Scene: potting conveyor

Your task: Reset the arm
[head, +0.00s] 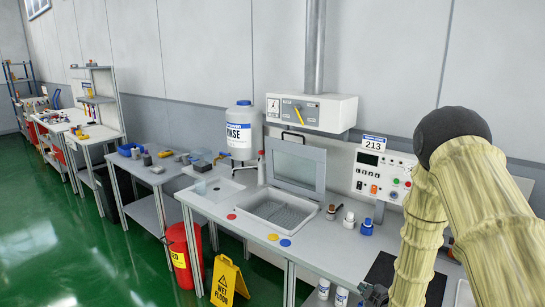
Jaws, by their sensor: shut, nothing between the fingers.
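My arm, in a beige wrinkled sleeve with a dark round elbow cap, fills the right side of the head view. It bends at the elbow and its lower part hangs down towards the front of the bench. My gripper (374,294) shows as a small dark grey shape at the bottom edge, left of the sleeve. It is shut with nothing in it, in front of the bench's black mat (408,279). Part of it is cut off by the frame or hidden by the sleeve.
The grey workbench (315,250) holds a sink basin (279,213), small bottles (348,219) and a control box labelled 213 (384,175). A white rinse jug (240,130) stands behind.

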